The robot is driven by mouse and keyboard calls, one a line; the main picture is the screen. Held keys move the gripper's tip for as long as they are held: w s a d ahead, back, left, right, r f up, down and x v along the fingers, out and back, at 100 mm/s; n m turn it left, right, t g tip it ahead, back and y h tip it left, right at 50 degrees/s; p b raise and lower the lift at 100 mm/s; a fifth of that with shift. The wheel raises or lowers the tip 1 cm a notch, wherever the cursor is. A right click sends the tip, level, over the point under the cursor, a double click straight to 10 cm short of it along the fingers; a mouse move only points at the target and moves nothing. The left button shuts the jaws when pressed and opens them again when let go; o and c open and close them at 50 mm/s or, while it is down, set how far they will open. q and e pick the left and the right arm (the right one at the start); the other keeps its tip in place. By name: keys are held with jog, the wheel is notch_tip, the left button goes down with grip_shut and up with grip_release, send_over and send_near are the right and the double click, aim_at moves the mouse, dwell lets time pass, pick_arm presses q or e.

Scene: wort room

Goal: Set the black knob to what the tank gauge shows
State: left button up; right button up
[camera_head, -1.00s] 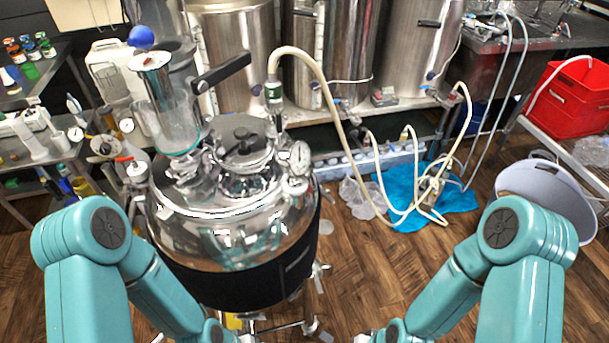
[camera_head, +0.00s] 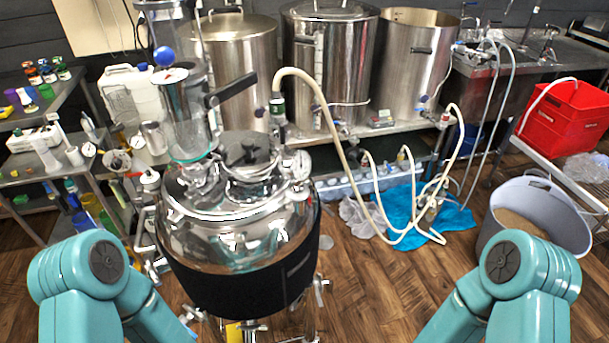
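The steel tank (camera_head: 240,228) with a black band stands in front of me, left of centre. A small round gauge (camera_head: 300,166) with a white face sits at the right of its lid; its reading is too small to make out. A dark round fitting (camera_head: 248,150) is on top of the lid, and a black lever handle (camera_head: 229,79) rises behind it. I cannot tell whether either is the black knob of the task. My two teal arms show at the bottom left and bottom right, but both grippers are below the picture.
Steel kettles (camera_head: 330,68) stand on a low shelf behind the tank. A cream hose (camera_head: 335,130) runs from the tank to a blue cloth (camera_head: 400,213) on the floor. A grey tub (camera_head: 535,205) and red crate (camera_head: 565,115) are right. Left racks hold small dials and bottles.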

pick_arm(q)
jog(key=shift+w, duration=0.15)
jog(key=shift+c, duration=0.3)
jog(key=c, duration=0.7)
jog(key=shift+o, duration=0.2)
jog(key=shift+a, duration=0.1)
